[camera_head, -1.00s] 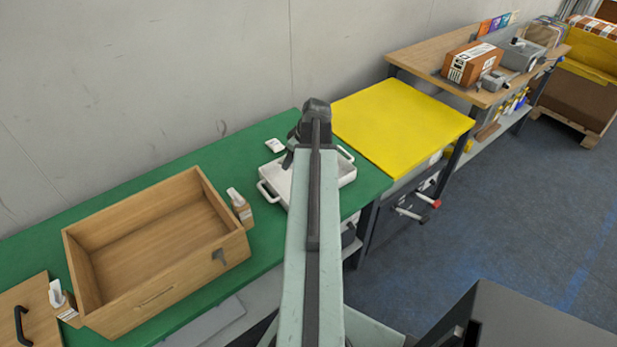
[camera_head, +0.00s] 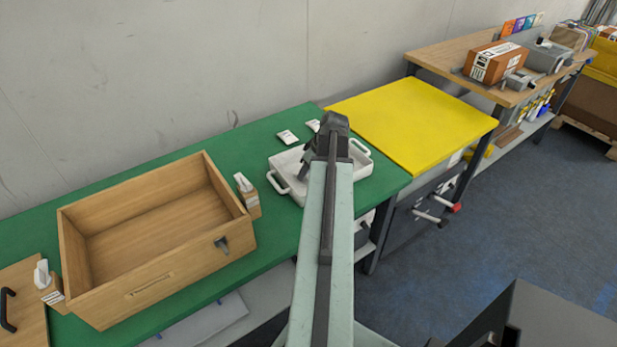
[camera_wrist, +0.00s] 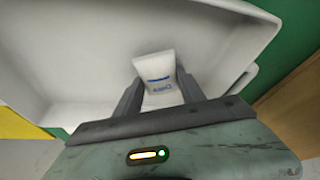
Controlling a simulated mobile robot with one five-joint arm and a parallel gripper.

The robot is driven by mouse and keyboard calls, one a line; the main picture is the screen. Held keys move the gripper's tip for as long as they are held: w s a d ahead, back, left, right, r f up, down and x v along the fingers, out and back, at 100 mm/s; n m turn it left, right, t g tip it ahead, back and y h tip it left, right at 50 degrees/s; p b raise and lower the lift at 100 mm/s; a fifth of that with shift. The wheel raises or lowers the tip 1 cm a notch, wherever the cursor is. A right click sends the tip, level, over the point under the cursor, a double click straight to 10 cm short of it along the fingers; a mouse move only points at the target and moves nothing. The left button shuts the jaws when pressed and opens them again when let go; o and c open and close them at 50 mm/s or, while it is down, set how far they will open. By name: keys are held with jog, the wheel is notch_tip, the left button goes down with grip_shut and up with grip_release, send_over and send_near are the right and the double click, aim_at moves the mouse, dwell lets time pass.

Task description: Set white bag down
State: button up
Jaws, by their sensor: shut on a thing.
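My gripper (camera_wrist: 160,92) is shut on a small white bag (camera_wrist: 157,72) with blue print, held between its two dark fingers in the wrist view. The bag is over or inside the white tray (camera_wrist: 85,45); I cannot tell whether it touches the tray's floor. In the head view my gripper (camera_head: 312,160) is over the white two-handled tray (camera_head: 283,166) on the green table (camera_head: 235,142), and the held bag is hidden. Two more white packets lie behind the tray, one to the left (camera_head: 287,137) and one partly beside my arm (camera_head: 313,125).
An open wooden box (camera_head: 165,285) stands left of the tray, with a white-topped dispenser (camera_head: 246,195) at its right. A yellow-topped bench (camera_head: 410,120) adjoins on the right. A wooden table (camera_head: 440,60) farther right holds an orange box (camera_head: 495,62). The wall closes off the back.

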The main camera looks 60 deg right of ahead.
jog(key=shift+f, duration=0.3)
jog(key=o, duration=1.4)
jog(key=shift+r, duration=0.1)
jog(key=shift+c, duration=0.2)
jog(key=shift+s+r+p, duration=0.15)
jog(key=shift+r+p, duration=0.45)
jog(key=shift+p, duration=0.1)
jog(key=p+v, duration=1)
jog(key=v, duration=0.1)
